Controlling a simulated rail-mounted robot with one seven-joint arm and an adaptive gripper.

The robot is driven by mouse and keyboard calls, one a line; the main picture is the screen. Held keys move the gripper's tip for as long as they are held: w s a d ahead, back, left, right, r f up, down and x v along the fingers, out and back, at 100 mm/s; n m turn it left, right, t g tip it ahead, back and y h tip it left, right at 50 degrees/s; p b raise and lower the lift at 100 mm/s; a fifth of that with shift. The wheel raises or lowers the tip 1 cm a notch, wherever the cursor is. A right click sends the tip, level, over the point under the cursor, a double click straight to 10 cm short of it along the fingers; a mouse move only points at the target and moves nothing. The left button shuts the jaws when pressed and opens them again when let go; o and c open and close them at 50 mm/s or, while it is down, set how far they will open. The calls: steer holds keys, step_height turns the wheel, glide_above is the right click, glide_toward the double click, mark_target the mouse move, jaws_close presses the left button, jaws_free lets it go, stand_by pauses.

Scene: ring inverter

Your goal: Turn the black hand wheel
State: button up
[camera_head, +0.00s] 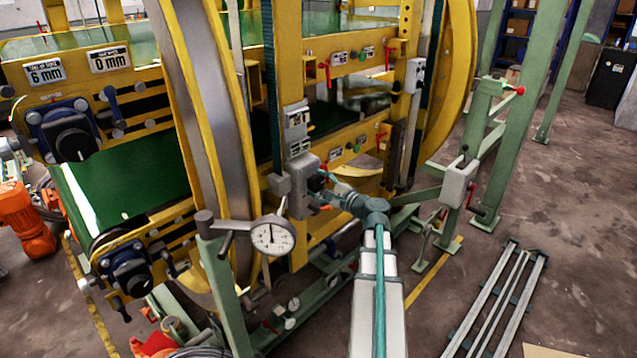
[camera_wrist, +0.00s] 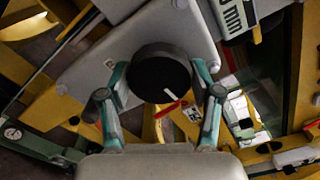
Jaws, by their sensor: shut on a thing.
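The black hand wheel (camera_wrist: 160,76) is a round black knob with a white mark on its face, in the middle of the wrist view. It sits in front of a light grey housing (camera_wrist: 95,65). My gripper (camera_wrist: 160,90) has its two teal fingers on the left and right sides of the wheel, shut on it. In the head view my gripper (camera_head: 326,186) reaches a grey box (camera_head: 301,172) on the yellow machine's post. I cannot make out the wheel clearly there, as it is small and partly hidden.
A dial gauge (camera_head: 273,236) on a green post stands left of my arm. Green framework (camera_head: 458,187) stands to the right. Metal rails (camera_head: 497,300) lie on the floor at lower right. Other black knobs (camera_head: 72,137) are on the machine's left side. An orange machine (camera_head: 25,220) stands far left.

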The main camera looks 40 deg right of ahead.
steer(key=shift+m, duration=0.6)
steer(key=o, duration=1.1)
steer(key=shift+o, duration=0.2)
steer(key=shift+s, duration=0.15)
steer(key=s+d, duration=0.1)
steer(key=s, duration=1)
steer(key=shift+s+d, duration=0.2)
steer(key=shift+s, duration=0.15)
